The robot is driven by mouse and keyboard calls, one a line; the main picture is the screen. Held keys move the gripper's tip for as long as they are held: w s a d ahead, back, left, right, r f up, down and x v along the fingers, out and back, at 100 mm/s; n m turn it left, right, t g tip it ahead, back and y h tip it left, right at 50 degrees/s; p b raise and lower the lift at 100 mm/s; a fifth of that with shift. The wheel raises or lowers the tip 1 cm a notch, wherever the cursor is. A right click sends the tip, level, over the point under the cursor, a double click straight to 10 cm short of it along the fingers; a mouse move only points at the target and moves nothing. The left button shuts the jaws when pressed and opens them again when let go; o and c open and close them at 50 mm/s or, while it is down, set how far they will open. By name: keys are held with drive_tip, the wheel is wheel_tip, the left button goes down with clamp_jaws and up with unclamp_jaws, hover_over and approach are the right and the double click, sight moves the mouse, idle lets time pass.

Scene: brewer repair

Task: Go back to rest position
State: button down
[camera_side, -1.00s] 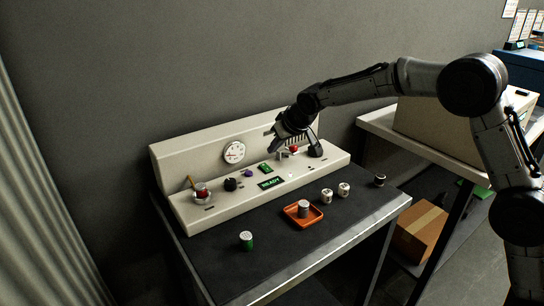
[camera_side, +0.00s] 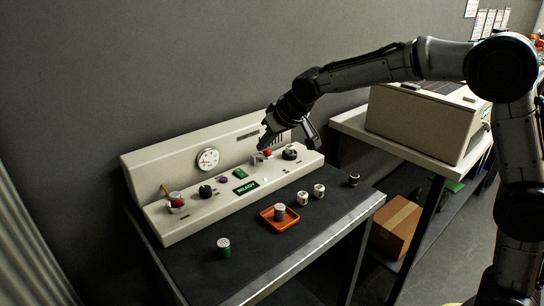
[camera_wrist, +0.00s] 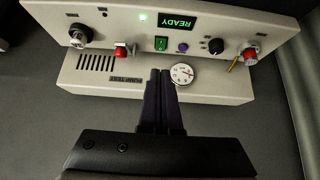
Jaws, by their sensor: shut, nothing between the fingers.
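My gripper (camera_wrist: 161,78) is shut and empty; in the wrist view its two dark fingers lie side by side. In the side view, it hangs (camera_side: 268,138) above the right part of the beige brewer console (camera_side: 160,232), apparently clear of it. A red-tipped lever (camera_wrist: 120,53), a green switch (camera_wrist: 161,43), a purple button (camera_wrist: 183,47) and a black knob (camera_wrist: 215,46) sit along the panel. A round white gauge (camera_side: 208,159) is on the upright back.
On the dark table lie an orange tray (camera_side: 267,217) holding a small cylinder (camera_side: 280,211), two white canisters (camera_side: 303,198), a green canister (camera_side: 224,247) and a dark one (camera_side: 354,179). A beige box (camera_side: 415,125) stands on the right bench, with a cardboard box (camera_side: 396,225) below.

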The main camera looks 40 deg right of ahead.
drive_tip(key=s+d+r+t, duration=0.25)
drive_tip(key=s+r, duration=0.25)
drive_tip(key=r, duration=0.4)
drive_tip(key=s+d+r+m, duration=0.1)
drive_tip(key=s+d+r, duration=0.15)
drive_tip(key=s, duration=0.95)
drive_tip(key=s+f+g, duration=0.1)
drive_tip(key=s+f, duration=0.3)
drive_tip(key=s, duration=0.3)
drive_tip(key=s+f+g, duration=0.2)
drive_tip(key=s+f, duration=0.2)
drive_tip(key=s, duration=0.3)
drive_tip(key=s+f+n+g, duration=0.1)
drive_tip(key=s+f, duration=0.3)
drive_tip(key=s, duration=0.3)
drive_tip(key=shift+s+d+f, duration=0.2)
drive_tip(key=shift+s+f, duration=0.05)
drive_tip(key=shift+g, duration=0.25)
